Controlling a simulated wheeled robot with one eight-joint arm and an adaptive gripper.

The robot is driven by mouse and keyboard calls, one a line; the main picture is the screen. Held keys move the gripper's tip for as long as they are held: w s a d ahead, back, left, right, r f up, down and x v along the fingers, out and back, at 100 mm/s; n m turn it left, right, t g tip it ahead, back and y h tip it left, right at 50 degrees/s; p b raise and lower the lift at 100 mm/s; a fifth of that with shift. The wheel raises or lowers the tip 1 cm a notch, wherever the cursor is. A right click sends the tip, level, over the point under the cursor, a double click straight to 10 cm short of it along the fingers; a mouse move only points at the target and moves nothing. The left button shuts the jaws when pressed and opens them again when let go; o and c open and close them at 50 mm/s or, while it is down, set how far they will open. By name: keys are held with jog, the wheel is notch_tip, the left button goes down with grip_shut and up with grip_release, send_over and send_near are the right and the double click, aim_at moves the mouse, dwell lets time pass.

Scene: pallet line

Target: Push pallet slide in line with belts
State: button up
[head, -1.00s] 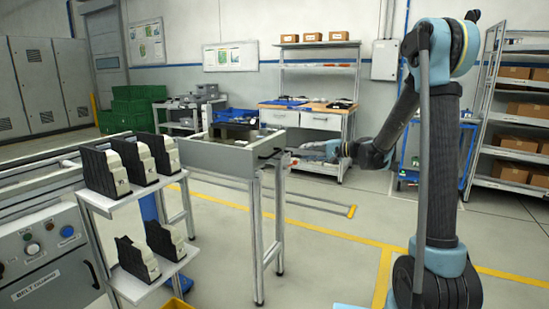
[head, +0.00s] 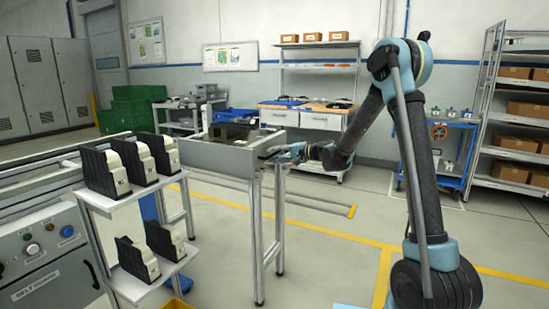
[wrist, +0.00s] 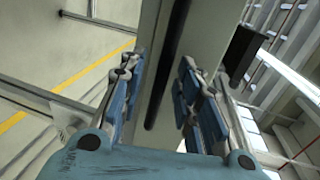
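The pallet slide (head: 217,160) is a grey box-like tray on tall legs in the middle of the head view, with a dark pallet load (head: 229,132) in it. Its right end, where a black handle sits, is at my gripper (head: 276,153). In the wrist view, the black handle bar (wrist: 168,65) runs between the two blue fingers of my gripper (wrist: 160,78). The fingers are apart, with visible room on both sides of the bar. The belts (head: 40,181) lie at the left of the head view. The slide's far side is hidden.
A white rack (head: 132,200) with several black-and-white units stands in front of the slide, beside the control panel (head: 45,255). A workbench (head: 310,118) and a blue cart (head: 447,150) stand behind. The floor right of the slide is clear.

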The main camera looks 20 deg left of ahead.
jog(key=shift+w+a+f, duration=0.1)
jog(key=shift+a+f, duration=0.05)
jog(key=shift+a, duration=0.4)
grip_shut()
